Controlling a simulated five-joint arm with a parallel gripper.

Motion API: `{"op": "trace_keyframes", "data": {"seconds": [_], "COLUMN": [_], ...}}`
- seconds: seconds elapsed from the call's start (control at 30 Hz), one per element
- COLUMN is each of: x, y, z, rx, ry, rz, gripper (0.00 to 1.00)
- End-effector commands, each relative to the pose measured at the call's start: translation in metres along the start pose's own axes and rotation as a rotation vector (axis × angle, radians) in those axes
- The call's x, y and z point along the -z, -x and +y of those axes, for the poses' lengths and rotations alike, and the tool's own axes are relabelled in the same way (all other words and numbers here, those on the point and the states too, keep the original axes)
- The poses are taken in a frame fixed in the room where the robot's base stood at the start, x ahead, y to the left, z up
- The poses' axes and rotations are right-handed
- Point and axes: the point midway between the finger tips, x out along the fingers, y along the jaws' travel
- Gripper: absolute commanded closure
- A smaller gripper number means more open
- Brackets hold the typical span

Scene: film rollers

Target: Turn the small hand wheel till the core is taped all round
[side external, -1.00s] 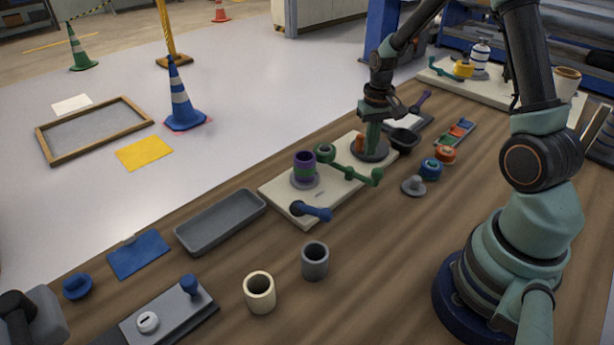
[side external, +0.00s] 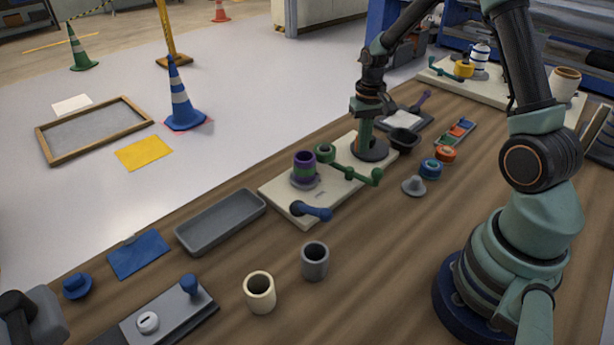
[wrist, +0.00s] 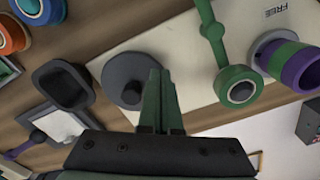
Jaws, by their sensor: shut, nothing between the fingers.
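The purple core (side external: 303,165) stands upright on a grey base on the cream board (side external: 287,196). It has a green band around its visible side, clearest in the wrist view (wrist: 284,59). The small hand wheel, a dark grey disc (side external: 371,151), lies at the board's far end; it also shows in the wrist view (wrist: 122,80). My gripper (side external: 365,143) points down over this disc, fingers shut and empty. In the wrist view the fingers (wrist: 158,78) hide part of the disc's edge; contact cannot be told. A green roller (side external: 325,153) on a green arm stands beside the core.
A blue lever (side external: 311,212) sits at the board's near corner. A black bowl (side external: 404,141) stands close to the hand wheel's right.

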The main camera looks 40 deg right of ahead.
Motion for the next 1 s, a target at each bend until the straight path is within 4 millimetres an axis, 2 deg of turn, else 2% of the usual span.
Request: {"op": "trace_keyframes", "data": {"seconds": [0.6, 1.0], "x": [0.006, -0.006], "y": [0.001, 0.001], "z": [-0.001, 0.002], "rx": [0.001, 0.001], "ry": [0.000, -0.001], "rz": [0.006, 0.004], "gripper": [1.00, 1.00]}}
